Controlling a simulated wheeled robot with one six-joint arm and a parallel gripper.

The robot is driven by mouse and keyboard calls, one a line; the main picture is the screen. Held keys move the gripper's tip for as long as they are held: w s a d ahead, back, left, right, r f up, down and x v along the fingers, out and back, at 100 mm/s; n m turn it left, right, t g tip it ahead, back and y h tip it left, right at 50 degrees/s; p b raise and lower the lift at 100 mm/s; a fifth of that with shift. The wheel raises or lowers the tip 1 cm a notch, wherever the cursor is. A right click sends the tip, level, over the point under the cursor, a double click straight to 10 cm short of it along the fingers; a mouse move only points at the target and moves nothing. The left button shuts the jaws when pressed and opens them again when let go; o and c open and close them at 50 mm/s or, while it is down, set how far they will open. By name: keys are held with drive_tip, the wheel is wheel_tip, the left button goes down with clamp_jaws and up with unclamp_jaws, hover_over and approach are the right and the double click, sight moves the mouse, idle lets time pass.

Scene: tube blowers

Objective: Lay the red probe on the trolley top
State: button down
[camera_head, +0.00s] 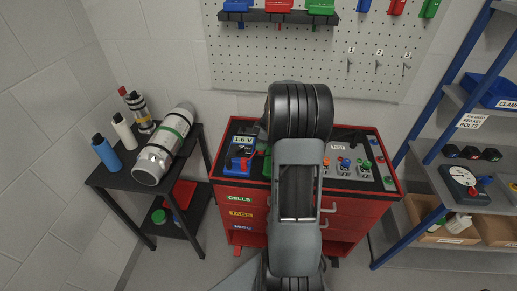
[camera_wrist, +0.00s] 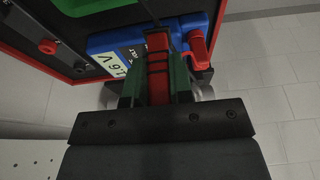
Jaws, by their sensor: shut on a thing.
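My gripper (camera_wrist: 155,80) is shut on a red probe (camera_wrist: 157,62) with dark bands, held upright between the green finger pads in the wrist view. Just beyond it is a blue meter (camera_wrist: 108,42) whose display reads 1.6 V. A red knob-like part (camera_wrist: 200,48) sits at the meter's side. The meter (camera_head: 240,160) also shows at the left end of the red trolley's top (camera_head: 391,163) in the head view. There my own arm covers the gripper and the middle of the trolley top. I cannot tell whether the probe touches the meter.
A black side table (camera_head: 110,178) at left bears a grey cylinder (camera_head: 165,145) and bottles. On the trolley's right part stand several small devices with coloured knobs (camera_head: 344,163). A blue-framed shelf (camera_head: 425,102) stands at right. A pegboard (camera_head: 340,60) hangs behind.

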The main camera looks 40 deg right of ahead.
drive_tip(key=f, duration=0.1)
drive_tip(key=w+f+p, duration=0.1)
drive_tip(key=f, duration=0.1)
drive_tip(key=w+f, duration=0.1)
drive_tip(key=f, duration=0.1)
drive_tip(key=shift+p, duration=0.3)
drive_tip(key=shift+f, duration=0.25)
drive_tip(key=shift+f+b, duration=0.2)
drive_tip(key=shift+b, duration=0.1)
drive_tip(key=c, duration=1)
unclamp_jaws()
drive_tip(key=shift+r, duration=0.1)
